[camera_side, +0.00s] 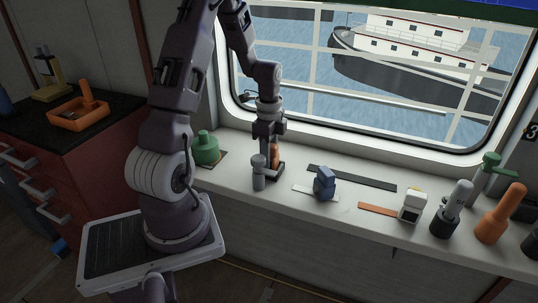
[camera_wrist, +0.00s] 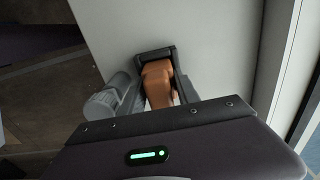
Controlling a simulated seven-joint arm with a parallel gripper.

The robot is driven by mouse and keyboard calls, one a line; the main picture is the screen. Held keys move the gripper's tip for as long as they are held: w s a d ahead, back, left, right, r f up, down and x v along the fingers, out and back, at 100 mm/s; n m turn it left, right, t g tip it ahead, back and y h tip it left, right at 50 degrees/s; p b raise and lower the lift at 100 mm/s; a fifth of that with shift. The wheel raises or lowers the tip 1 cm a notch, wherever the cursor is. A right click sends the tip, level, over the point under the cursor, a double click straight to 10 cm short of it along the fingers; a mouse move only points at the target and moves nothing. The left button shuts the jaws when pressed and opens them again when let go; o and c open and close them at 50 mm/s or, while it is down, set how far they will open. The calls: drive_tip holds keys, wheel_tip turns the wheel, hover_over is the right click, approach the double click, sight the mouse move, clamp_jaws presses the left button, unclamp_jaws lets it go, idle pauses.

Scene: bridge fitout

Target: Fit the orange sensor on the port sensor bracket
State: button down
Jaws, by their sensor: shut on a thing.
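The orange sensor (camera_side: 275,154) is upright between the fingers of my gripper (camera_side: 271,150), low over the sill. In the wrist view the sensor (camera_wrist: 157,80) sits between the two fingers of my gripper (camera_wrist: 158,98), which is shut on it. A dark bracket (camera_side: 275,174) is at the sensor's foot. In the wrist view the bracket's dark frame (camera_wrist: 154,53) borders the sensor's far end. The sensor's lower end is partly hidden, so I cannot tell whether it is fully seated.
A grey cylinder (camera_side: 258,174) stands close beside the bracket, left of the sensor. A green object (camera_side: 205,149) is further left. To the right are a blue piece (camera_side: 324,183), a dark strip (camera_side: 352,178), an orange strip (camera_side: 377,209) and a white device (camera_side: 411,206). The window is behind.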

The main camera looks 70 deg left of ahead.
drive_tip(key=shift+f, duration=0.15)
drive_tip(key=shift+f, duration=0.15)
drive_tip(key=c, duration=0.8)
unclamp_jaws()
wheel_tip(320, 180, up, 7)
drive_tip(key=shift+r, duration=0.1)
idle(0.7)
drive_tip(key=s+d+r+n+t+y, duration=0.1)
drive_tip(key=s+d+r+n+t, duration=0.2)
drive_tip(key=d+r, duration=1.05)
drive_tip(key=s+d+n+t, duration=0.1)
drive_tip(key=s+d+n, duration=0.1)
drive_tip(key=s+d, duration=0.1)
drive_tip(key=s+d+r+n, duration=0.1)
drive_tip(key=s+d+n, duration=0.1)
drive_tip(key=s+d, duration=0.1)
drive_tip(key=s+d+n+t+h, duration=0.1)
drive_tip(key=s+d+n, duration=0.1)
drive_tip(key=d, duration=0.3)
drive_tip(key=shift+s+r+t, duration=0.25)
drive_tip(key=shift+s+t, duration=0.05)
drive_tip(key=shift+s, duration=0.5)
